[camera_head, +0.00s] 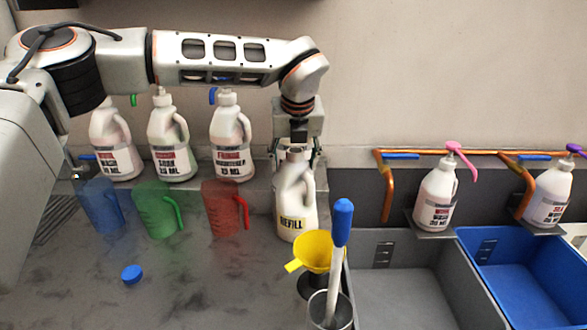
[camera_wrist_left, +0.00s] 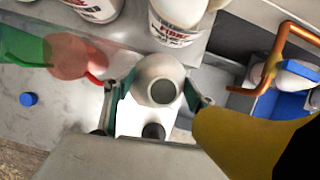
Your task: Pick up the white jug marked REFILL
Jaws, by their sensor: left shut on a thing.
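The white jug marked REFILL (camera_head: 296,212) is upright at the middle of the counter (camera_head: 90,300), its dark label facing the head camera. My left gripper (camera_head: 297,150) points down over it and is shut on its upper part. In the left wrist view the jug's open, uncapped mouth (camera_wrist_left: 162,90) sits between the two green-edged fingers. The jug's base looks to be on or very near the counter; I cannot tell exactly. My right gripper is not in view.
A yellow funnel (camera_head: 313,250) stands just in front of the jug; a metal cup (camera_head: 330,312) holds a blue-handled tool (camera_head: 341,225). Blue (camera_head: 101,206), green (camera_head: 158,211) and red (camera_head: 222,208) measuring jugs stand left. A blue cap (camera_head: 132,274) lies in front. Sinks are right.

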